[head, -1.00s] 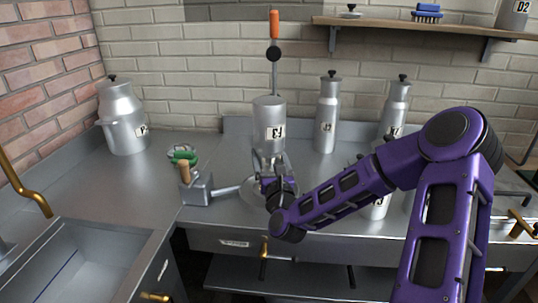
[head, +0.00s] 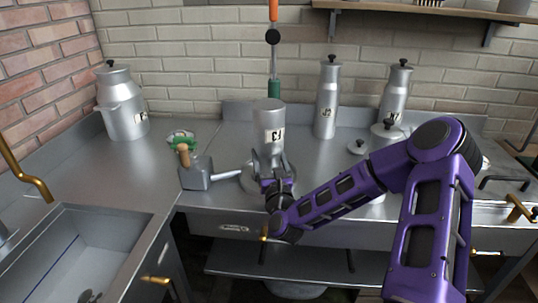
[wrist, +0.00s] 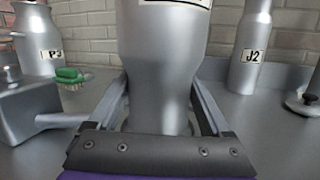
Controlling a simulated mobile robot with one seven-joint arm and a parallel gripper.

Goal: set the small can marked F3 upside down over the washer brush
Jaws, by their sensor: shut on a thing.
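In the wrist view the can (wrist: 163,55) fills the middle, between the two fingers (wrist: 162,112). It is roughly upright, above or at a round grey base (head: 250,181) on the counter. The can's mouth is hidden by my gripper.
Can P3 (head: 122,105) is far left, can J2 (head: 327,100) behind right. A loose lid (head: 357,147) lies right. A sink (head: 75,255) is front left.

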